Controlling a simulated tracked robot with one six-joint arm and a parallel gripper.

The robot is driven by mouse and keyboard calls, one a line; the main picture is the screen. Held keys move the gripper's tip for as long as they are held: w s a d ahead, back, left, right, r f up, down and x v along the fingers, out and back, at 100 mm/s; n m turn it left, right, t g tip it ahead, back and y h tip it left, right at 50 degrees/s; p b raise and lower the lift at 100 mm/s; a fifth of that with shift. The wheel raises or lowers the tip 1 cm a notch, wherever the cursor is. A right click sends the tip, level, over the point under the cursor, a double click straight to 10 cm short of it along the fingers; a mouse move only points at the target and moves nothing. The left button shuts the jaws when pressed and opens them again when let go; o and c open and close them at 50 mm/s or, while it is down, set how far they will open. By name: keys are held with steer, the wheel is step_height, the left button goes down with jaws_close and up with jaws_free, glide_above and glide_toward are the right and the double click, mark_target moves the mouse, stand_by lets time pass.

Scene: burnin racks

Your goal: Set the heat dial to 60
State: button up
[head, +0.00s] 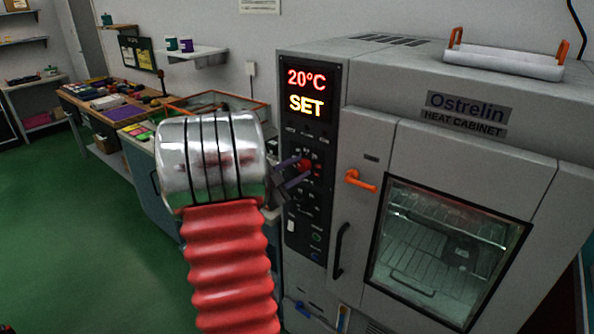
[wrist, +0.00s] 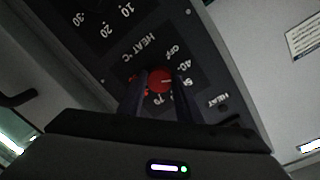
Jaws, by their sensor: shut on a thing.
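The red heat dial (head: 304,165) sits on the black control panel (head: 318,130) of the heat cabinet. It also shows in the wrist view (wrist: 160,81), under the words HEAT °C, with a ring of marks from OFF through 40 upward. My gripper (head: 296,174) reaches the panel from the left. Its two dark fingers are on either side of the dial and shut on it, as the wrist view also shows (wrist: 160,88). The fingers hide part of the scale. I cannot tell which mark the dial points to. The display (head: 306,92) reads 20°C and SET.
The cabinet door (head: 450,245) is shut, with an orange latch (head: 360,181) and a black handle (head: 341,250) right of the panel. A tray with orange handles (head: 505,62) lies on top. A workbench (head: 120,115) stands behind at the left. Green floor is clear at the left.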

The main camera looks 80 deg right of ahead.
steer(key=m, duration=0.6)
steer(key=shift+s+a+t, duration=0.1)
steer(key=shift+s+t, duration=0.05)
steer(key=shift+t, duration=0.15)
steer(key=m, duration=0.5)
steer(key=shift+f+m+t+h, duration=0.2)
steer(key=shift+m+t+h, duration=0.1)
steer(key=shift+m+t, duration=0.1)
steer(key=shift+s+f, duration=0.1)
steer(key=o, duration=1)
steer(key=shift+r, duration=0.2)
steer(key=shift+o, duration=0.2)
steer(key=shift+a, duration=0.1)
steer(key=f+v, duration=0.1)
steer(key=v, duration=1.2)
steer(key=shift+w+a+r, duration=0.25)
steer(key=shift+a+r, duration=0.05)
steer(key=shift+r, duration=0.1)
